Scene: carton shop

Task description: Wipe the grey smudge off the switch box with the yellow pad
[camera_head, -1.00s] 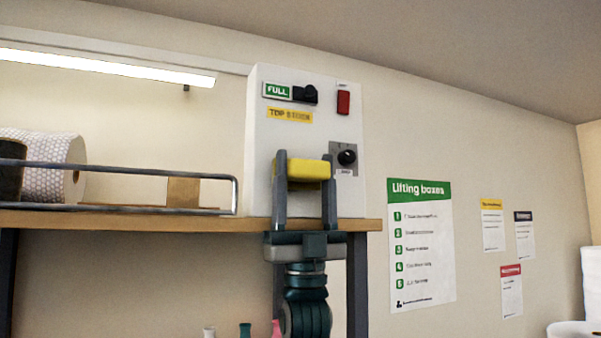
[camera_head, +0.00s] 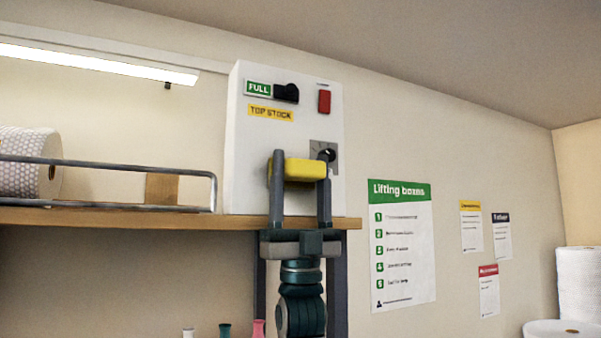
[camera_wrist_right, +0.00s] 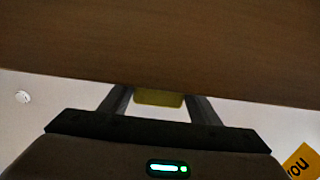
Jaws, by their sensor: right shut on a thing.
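The white switch box (camera_head: 250,160) stands upright on the wooden shelf (camera_head: 160,217), with a FULL label, a black switch, a red switch and a dark knob on its front. My right gripper (camera_head: 300,163) points up and is shut on the yellow pad (camera_head: 298,170), in front of the box's lower right front. I cannot tell whether the pad touches the box. The pad also shows between the fingers in the right wrist view (camera_wrist_right: 158,98). My left gripper is not in view.
A metal rail (camera_head: 110,168) runs along the shelf left of the box, with a patterned roll (camera_head: 28,165) behind it. The shelf underside (camera_wrist_right: 160,45) fills the top of the right wrist view. A Lifting boxes poster (camera_head: 403,245) hangs on the wall to the right.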

